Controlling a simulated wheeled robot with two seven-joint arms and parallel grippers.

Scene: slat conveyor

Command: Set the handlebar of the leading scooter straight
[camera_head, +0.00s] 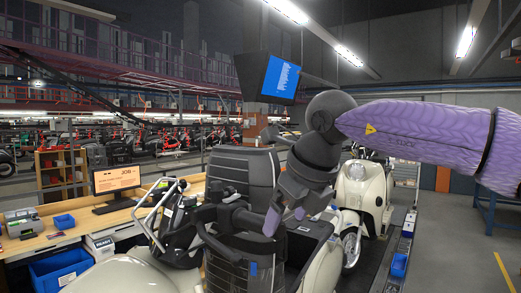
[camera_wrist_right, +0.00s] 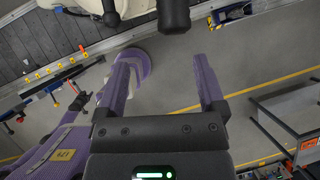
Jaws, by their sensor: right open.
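The leading scooter is cream, and its body (camera_head: 130,275) fills the lower middle of the head view. Its handlebar (camera_head: 160,213) has chrome tubes at the left and black parts toward the seat; it looks skewed, though its exact angle is hard to judge. My right gripper (camera_head: 285,217) is open and empty, pointing down right of the handlebar's black parts. In the right wrist view the gripper's two purple fingers (camera_wrist_right: 163,72) are apart with only floor between them. A black grip-like end (camera_wrist_right: 174,14) shows beyond the fingertips, apart from them. My left gripper is not in view.
A second cream scooter (camera_head: 361,195) stands behind on the line. A wooden bench (camera_head: 30,243) with a monitor (camera_head: 116,180) and blue bins is at the left. A hanging screen (camera_head: 279,77) is above. Open floor lies at the right.

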